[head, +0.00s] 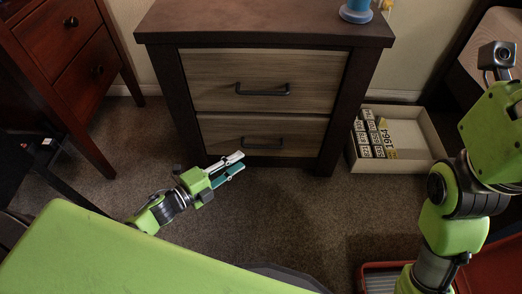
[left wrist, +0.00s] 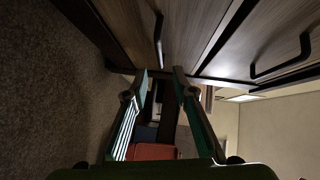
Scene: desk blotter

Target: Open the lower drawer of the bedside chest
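The bedside chest (head: 265,22) is dark brown with two grey wood-grain drawers. The lower drawer (head: 305,132) looks closed, with a dark bar handle (head: 263,145). The upper drawer (head: 320,75) also looks closed and has its own bar handle (head: 263,90). My left gripper (head: 241,161) is in front of the lower drawer, just below and left of its handle in the head view. In the left wrist view its fingers (left wrist: 160,72) are apart with nothing between them; the lower handle (left wrist: 158,40) shows beyond the tips. My right gripper is out of view.
A reddish wooden cabinet (head: 65,45) stands at the left. A blue object (head: 356,10) is on the chest top. A red tray (head: 490,268) is at the lower right. Carpet before the chest is clear.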

